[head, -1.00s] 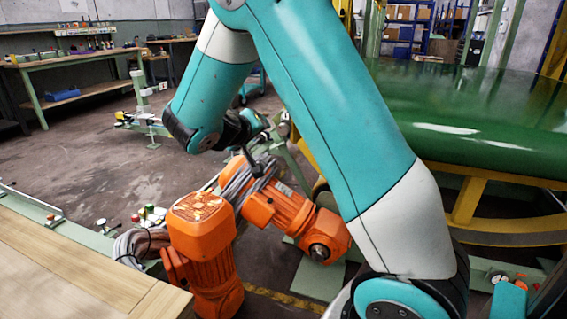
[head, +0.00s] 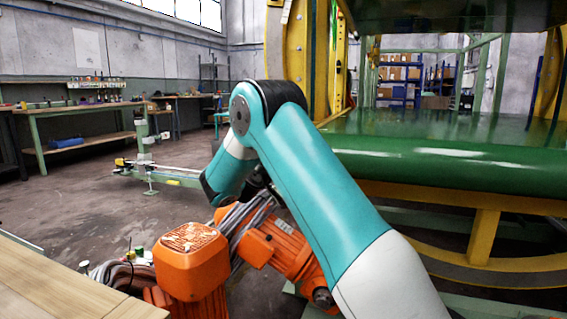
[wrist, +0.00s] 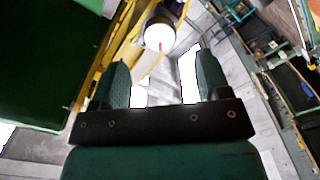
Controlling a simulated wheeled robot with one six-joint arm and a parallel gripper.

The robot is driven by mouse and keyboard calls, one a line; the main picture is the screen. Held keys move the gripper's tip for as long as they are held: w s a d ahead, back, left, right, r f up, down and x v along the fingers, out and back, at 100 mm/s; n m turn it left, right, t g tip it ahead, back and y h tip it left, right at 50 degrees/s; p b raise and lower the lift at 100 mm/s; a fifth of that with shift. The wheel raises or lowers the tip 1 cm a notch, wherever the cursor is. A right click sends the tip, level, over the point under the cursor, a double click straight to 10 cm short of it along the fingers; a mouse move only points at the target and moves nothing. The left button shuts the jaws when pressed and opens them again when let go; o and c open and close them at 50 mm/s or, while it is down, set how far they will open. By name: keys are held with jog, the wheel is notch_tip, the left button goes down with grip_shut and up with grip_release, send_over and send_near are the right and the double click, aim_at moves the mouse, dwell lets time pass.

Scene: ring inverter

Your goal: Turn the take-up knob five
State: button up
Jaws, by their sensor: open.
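In the wrist view, my gripper (wrist: 161,75) is open, its two green fingers apart and nothing between them. Beyond the fingertips, near the top, is a bright white round piece (wrist: 158,36) with a short red mark, beside yellow framework. It looks like a knob face, but I cannot tell whether it is take-up knob five. It stands apart from the fingers. In the head view, my arm hides the gripper, and no take-up knob can be made out.
Orange motors (head: 190,262) with grey cables stand close below my arm. The green bed (head: 450,150) and yellow ring frame (head: 486,235) fill the right. A wooden table top (head: 60,290) is at lower left. Open floor lies behind, towards the workbench (head: 80,108).

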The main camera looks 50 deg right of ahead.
jog(key=b+x, duration=0.1)
jog(key=x, duration=0.6)
jog(key=shift+w+d, duration=0.1)
jog(key=shift+d, duration=0.2)
jog(key=c, duration=0.9)
jog(key=m+b, duration=0.2)
jog(key=b, duration=0.1)
jog(key=shift+f+m, duration=0.35)
jog(key=shift+m, duration=0.05)
jog(key=shift+r+m+b, duration=0.15)
jog(key=shift+m+b, duration=0.5)
jog(key=shift+m, duration=0.35)
jog(key=shift+r, duration=0.15)
